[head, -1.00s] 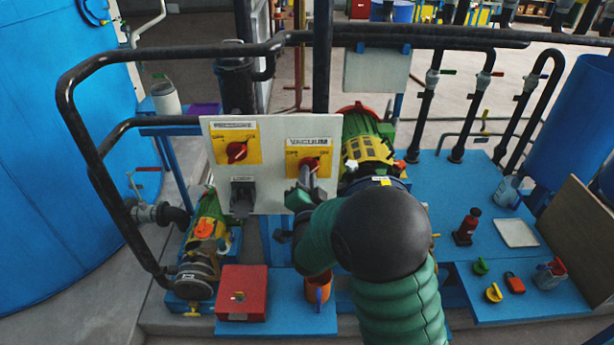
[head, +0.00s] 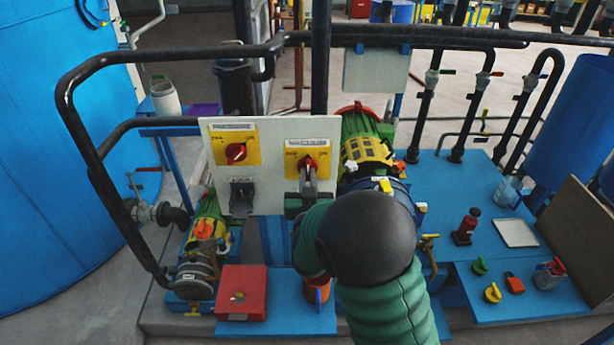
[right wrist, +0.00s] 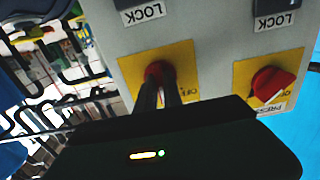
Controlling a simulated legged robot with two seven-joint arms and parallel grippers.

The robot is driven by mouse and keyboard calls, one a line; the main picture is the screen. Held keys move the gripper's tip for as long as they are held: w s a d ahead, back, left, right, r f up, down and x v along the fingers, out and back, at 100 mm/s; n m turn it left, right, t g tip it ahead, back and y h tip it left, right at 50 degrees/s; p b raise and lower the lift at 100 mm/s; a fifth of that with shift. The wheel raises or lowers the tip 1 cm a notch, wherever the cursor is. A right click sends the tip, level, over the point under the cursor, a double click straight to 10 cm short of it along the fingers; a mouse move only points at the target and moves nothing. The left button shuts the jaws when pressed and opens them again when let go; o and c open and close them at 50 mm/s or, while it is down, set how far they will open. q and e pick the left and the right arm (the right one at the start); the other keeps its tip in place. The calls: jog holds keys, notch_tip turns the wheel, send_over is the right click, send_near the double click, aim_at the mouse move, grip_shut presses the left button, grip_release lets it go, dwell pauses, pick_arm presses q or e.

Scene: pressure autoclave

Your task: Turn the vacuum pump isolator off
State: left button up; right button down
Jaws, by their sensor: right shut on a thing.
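The vacuum isolator is a red rotary knob (head: 309,161) on a yellow plate (head: 293,147), under a VACUUM label on the white panel. OFF is on the plate's left and ON on its right. My right gripper (head: 308,172) reaches it from below and is shut on the knob. In the right wrist view the two dark fingers (right wrist: 159,88) hold the red knob (right wrist: 157,69). The fingers hide much of it, so I cannot tell exactly where it points. My left gripper is out of view.
A second red knob (head: 236,152) on a yellow plate is to the left on the white panel (head: 272,190). A dark LOCK fitting (head: 242,196) sits below it. Black pipe rails (head: 110,70) surround the panel. A red box (head: 242,292) stands below.

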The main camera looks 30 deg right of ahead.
jog(key=n+p, duration=0.1)
jog(key=n, duration=0.1)
jog(key=r+n+p, duration=0.1)
jog(key=n, duration=0.2)
jog(key=shift+w+n, duration=0.1)
jog(key=shift+n, duration=0.2)
jog(key=shift+f+n+p, duration=0.1)
jog(key=shift+n+p, duration=0.65)
jog(key=shift+n, duration=1.05)
jog(key=c, duration=1.6)
grip_release()
jog(key=shift+o, duration=0.6)
jog(key=shift+a+f, duration=0.1)
jog(key=shift+f, duration=0.15)
